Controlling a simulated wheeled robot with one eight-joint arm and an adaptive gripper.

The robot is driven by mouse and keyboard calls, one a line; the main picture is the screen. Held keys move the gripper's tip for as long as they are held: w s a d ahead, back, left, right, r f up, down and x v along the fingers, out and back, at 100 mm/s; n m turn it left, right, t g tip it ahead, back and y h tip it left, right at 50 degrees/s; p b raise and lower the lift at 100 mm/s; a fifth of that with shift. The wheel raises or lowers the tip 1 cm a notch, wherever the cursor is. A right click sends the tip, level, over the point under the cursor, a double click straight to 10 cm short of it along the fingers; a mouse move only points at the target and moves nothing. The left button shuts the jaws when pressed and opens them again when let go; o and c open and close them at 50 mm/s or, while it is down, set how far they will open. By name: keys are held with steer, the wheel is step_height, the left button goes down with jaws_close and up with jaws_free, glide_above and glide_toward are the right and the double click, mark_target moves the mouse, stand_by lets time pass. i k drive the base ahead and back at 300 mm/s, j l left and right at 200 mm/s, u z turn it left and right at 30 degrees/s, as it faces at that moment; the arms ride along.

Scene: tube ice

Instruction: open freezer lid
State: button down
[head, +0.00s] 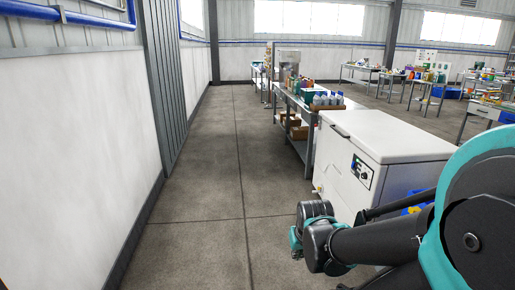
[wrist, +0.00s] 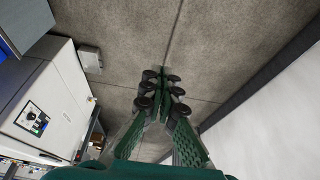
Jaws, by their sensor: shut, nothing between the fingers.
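The white chest freezer (head: 352,170) stands right of centre in the head view, with its lid (head: 390,137) closed on top. A dark handle (head: 340,131) sits at the lid's front left edge. A control panel (head: 361,170) is on the freezer's side. The freezer also shows tilted at the left of the wrist view (wrist: 58,92). My gripper (wrist: 162,75) is shut and empty, pointing over bare floor, apart from the freezer. In the head view my arm hides the freezer's lower right, and the fingertips cannot be made out.
A long workbench (head: 305,110) with bottles and boxes runs behind the freezer. A blue object (head: 418,200) is partly hidden by my arm. A white wall (head: 80,150) bounds the left side. The concrete aisle (head: 215,190) between wall and freezer is clear.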

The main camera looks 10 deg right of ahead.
mark_target(386, 138)
steer(key=i+z, duration=0.25)
steer(key=i, duration=0.15)
steer(key=i+j+z, duration=0.2)
steer(key=i, duration=0.2)
steer(key=i+j+z, duration=0.1)
steer(key=i+z, duration=0.15)
steer(key=i, duration=0.2)
steer(key=i+j+z, duration=0.2)
steer(key=i+j+u, duration=0.2)
steer(key=u, duration=0.2)
steer(key=i+j+u, duration=0.25)
steer(key=u, duration=0.15)
steer(key=j, duration=0.05)
